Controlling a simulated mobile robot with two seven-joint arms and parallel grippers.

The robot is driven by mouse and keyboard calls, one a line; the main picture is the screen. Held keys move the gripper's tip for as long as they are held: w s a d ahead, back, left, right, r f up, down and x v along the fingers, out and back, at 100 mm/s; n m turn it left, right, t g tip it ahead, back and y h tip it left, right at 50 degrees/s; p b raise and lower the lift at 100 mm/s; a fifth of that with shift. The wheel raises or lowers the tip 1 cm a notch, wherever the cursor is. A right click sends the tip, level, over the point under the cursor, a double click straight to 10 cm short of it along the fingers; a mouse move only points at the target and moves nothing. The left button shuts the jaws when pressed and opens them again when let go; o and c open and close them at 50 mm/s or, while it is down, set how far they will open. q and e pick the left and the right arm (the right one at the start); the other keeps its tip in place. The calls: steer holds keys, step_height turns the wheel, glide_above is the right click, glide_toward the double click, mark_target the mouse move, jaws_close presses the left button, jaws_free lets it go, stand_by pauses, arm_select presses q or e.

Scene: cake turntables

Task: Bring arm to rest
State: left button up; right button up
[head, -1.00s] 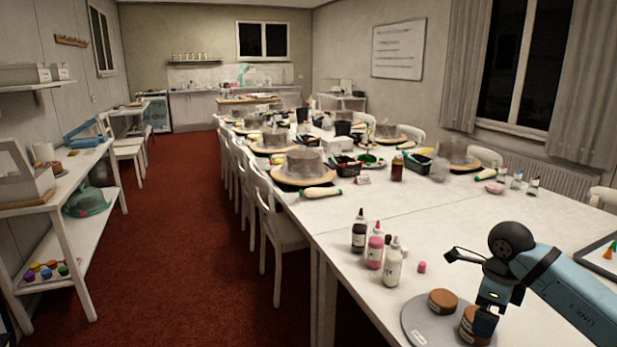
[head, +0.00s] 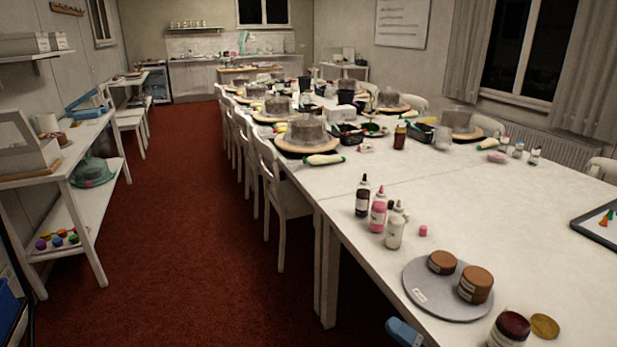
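Neither gripper shows in the head view. A blue rounded piece at the bottom edge, by the near edge of the long table (head: 545,210), looks like part of my arm; no fingers show on it. A grey round turntable board (head: 420,297) lies on the near end of the table. Two brown cylinders stand on it, a smaller one (head: 441,262) and a larger one (head: 475,285). Both are upright, with nothing touching them from above.
A dark red jar (head: 510,329) and a yellow lid (head: 545,326) are at the near edge. Squeeze bottles (head: 378,211) stand behind the board, beside a pink piece (head: 423,231). A dark tray (head: 597,225) is at right. Table space between is clear.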

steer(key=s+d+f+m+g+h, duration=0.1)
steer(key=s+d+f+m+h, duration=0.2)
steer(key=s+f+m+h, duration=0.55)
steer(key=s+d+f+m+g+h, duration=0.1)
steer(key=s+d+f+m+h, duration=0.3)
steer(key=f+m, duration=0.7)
arm_select(q)
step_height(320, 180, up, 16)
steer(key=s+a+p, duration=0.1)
steer(key=p, duration=2.1)
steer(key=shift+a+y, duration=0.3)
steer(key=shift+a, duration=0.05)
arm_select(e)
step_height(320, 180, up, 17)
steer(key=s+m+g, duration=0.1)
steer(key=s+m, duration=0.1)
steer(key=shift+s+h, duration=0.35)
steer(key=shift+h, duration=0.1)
